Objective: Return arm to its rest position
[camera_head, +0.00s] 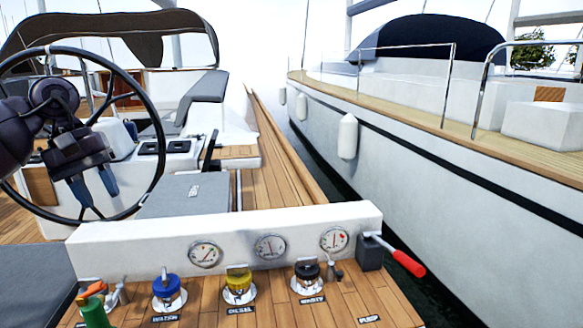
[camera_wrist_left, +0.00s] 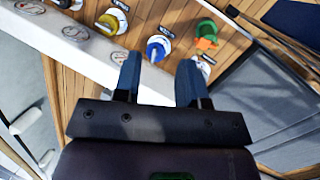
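My left gripper (camera_head: 95,189) hangs at the left of the head view, in front of the steering wheel (camera_head: 158,150). In the left wrist view its two blue fingers (camera_wrist_left: 160,78) stand apart with nothing between them. The blue-topped fitting (camera_head: 168,290) lies beyond the fingertips in the left wrist view (camera_wrist_left: 157,48), apart from them. My right gripper is not in either view.
A red-handled lever (camera_head: 408,263) sticks out at the right. Gauges (camera_head: 270,246) line the white ledge. Another boat (camera_head: 450,165) lies alongside.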

